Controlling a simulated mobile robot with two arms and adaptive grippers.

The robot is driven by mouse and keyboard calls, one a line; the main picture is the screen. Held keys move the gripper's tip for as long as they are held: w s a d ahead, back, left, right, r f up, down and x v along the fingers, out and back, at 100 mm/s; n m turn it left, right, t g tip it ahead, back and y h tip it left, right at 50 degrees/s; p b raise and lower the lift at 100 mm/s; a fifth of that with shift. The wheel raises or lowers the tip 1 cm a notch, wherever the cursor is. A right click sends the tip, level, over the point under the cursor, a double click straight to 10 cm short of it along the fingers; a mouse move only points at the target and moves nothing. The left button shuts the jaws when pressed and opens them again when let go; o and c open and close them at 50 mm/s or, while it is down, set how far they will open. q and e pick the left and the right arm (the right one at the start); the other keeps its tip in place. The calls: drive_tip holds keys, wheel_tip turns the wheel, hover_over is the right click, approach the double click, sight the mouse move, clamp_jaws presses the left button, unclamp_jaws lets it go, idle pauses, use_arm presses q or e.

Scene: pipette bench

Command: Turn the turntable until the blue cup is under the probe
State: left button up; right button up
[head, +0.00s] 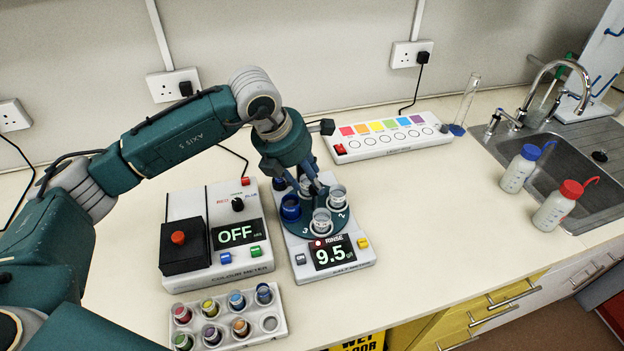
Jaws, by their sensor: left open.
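The gripper and wrist hide the back of the turntable, and I cannot make out the probe clearly. My right gripper is not in view.
The colour meter (195,240) reads OFF on the left. A rack (283,328) of coloured cups stands in front. A strip with coloured squares (388,136) lies behind right. Two wash bottles (557,205) stand by the sink (585,170). The bench right of the salt meter is clear.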

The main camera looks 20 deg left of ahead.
sight(312, 188)
use_arm(q)
drive_tip(key=shift+p+x, duration=0.3)
drive_tip(key=shift+x, duration=1.3)
drive_tip(key=shift+c, duration=0.3)
clamp_jaws()
